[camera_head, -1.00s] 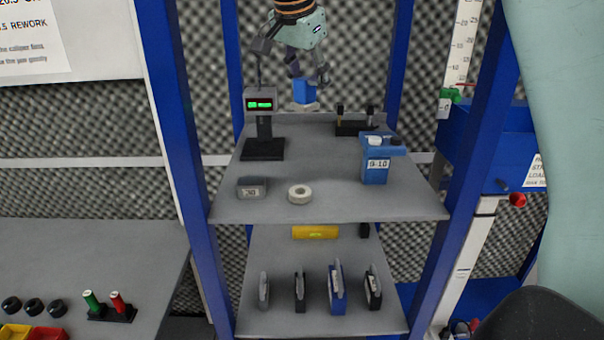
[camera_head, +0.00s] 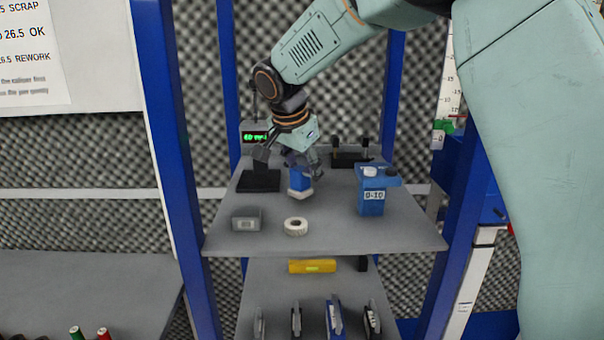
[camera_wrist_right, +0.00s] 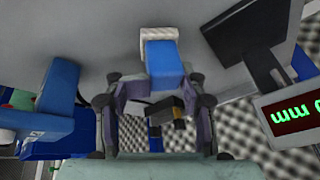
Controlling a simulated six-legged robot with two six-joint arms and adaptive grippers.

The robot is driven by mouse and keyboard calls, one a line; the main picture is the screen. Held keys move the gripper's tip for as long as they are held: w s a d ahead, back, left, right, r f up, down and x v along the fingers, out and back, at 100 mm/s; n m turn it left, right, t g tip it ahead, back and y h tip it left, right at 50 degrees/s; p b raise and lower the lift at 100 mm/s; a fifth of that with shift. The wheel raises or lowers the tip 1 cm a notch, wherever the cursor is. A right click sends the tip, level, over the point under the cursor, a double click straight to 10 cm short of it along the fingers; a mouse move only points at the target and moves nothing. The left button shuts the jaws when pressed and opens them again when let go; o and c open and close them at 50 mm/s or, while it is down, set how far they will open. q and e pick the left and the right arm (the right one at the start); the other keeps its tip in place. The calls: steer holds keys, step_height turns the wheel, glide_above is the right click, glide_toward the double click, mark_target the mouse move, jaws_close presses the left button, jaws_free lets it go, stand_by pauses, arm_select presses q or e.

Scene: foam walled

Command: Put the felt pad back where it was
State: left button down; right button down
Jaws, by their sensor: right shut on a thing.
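The felt pad (camera_head: 300,181) has a blue block-shaped grip on top and a whitish pad underneath. My right gripper (camera_head: 300,162) is shut on the blue grip and points down over the upper shelf (camera_head: 330,225). The pad is upright, low over the shelf's middle; I cannot tell whether it touches the surface. In the right wrist view the blue grip (camera_wrist_right: 163,66) sits between my fingers, with the whitish pad (camera_wrist_right: 158,35) beyond them. My left gripper is not in view.
A digital display stand (camera_head: 258,180) is close on the pad's left. A white ring (camera_head: 295,226) and a grey block (camera_head: 246,218) lie in front. A blue 0-10 holder (camera_head: 371,196) stands right, a dark rack (camera_head: 350,158) behind. Blue posts (camera_head: 172,150) flank the shelf.

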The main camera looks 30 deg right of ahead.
steer(key=shift+s+a+f, duration=0.2)
steer(key=shift+s+f, duration=0.1)
steer(key=shift+f, duration=0.05)
steer(key=shift+w+d+f, duration=0.15)
steer(key=shift+w, duration=0.05)
steer(key=c, duration=1)
jaws_free()
steer(key=shift+w+d+f, duration=0.15)
steer(key=shift+w+f, duration=0.05)
steer(key=o, duration=0.4)
steer(key=shift+s+a+r, duration=0.25)
steer(key=shift+s, duration=0.05)
steer(key=shift+w+d, duration=0.2)
steer(key=shift+r, duration=0.2)
steer(key=v, duration=1.1)
steer(key=shift+a+b, duration=0.3)
steer(key=shift+b, duration=0.15)
